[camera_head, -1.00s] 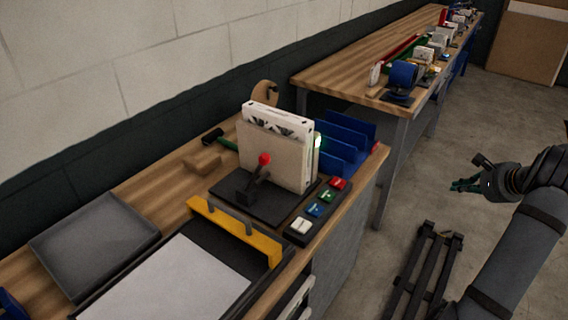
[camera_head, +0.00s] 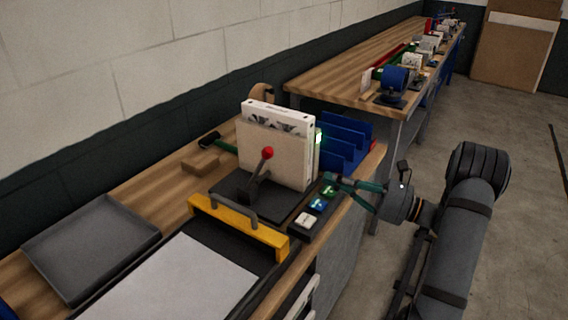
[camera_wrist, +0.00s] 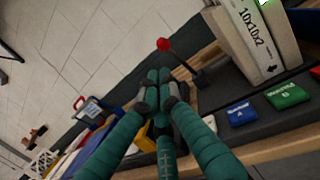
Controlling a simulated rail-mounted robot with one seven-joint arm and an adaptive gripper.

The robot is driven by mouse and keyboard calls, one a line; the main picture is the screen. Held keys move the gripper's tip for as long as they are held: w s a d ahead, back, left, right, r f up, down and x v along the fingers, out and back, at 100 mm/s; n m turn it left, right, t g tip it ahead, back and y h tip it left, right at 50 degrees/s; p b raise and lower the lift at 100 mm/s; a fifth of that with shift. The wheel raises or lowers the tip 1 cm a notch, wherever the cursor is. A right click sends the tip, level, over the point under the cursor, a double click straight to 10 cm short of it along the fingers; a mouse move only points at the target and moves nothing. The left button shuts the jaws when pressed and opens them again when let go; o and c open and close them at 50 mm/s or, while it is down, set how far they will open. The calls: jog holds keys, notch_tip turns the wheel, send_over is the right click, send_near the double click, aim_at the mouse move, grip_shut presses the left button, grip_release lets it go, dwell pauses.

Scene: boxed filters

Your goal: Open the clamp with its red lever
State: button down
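The clamp has a dark base plate (camera_head: 228,186) on the near bench and a black lever with a red knob (camera_head: 267,153). The lever stands up at a tilt in front of a beige-and-white filter box (camera_head: 285,160). The knob (camera_wrist: 163,44) shows in the wrist view just beyond the fingertips, apart from them. The box (camera_wrist: 245,40) is at upper right there. My gripper (camera_head: 332,181) hovers over the button panel, right of the clamp, pointing left. Its teal fingers (camera_wrist: 158,78) are together and hold nothing. What the clamp's jaw does is hard to tell.
A button panel (camera_head: 304,222) with coloured buttons runs along the bench's front edge. A yellow bar (camera_head: 240,229) with a grey handle lies left of it. Blue dividers (camera_head: 345,137) stand behind. A grey tray (camera_head: 92,250) is at left; bench top near it is clear.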

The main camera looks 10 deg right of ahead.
jog(key=p, duration=0.5)
send_near(270, 156)
jog(key=x, duration=0.5)
jog(key=shift+w+a+r, duration=0.1)
jog(key=shift+a, duration=0.1)
jog(key=shift+w+a, duration=0.35)
jog(key=shift+a, duration=0.1)
